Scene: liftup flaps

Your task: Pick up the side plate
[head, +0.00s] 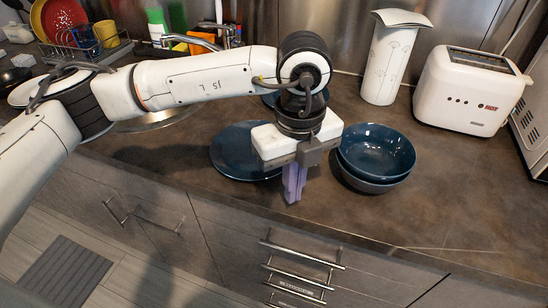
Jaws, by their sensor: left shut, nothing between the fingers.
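A dark blue plate (229,153) lies flat on the brown counter, partly hidden by my left gripper and wrist. Another dark blue rounded dish (268,98) shows behind my left arm, mostly hidden, so I cannot tell which one is the side plate. My left gripper (292,195) points down at the right of the front plate, near the counter's front edge. Its purple fingers are shut with nothing between them. My right gripper is not in view.
Stacked dark blue bowls (377,152) stand close to the right of my left gripper. A white toaster (468,90) and a white vase (391,62) stand at the back right. A dish rack (88,52) and a sink lie at the left. The right front counter is clear.

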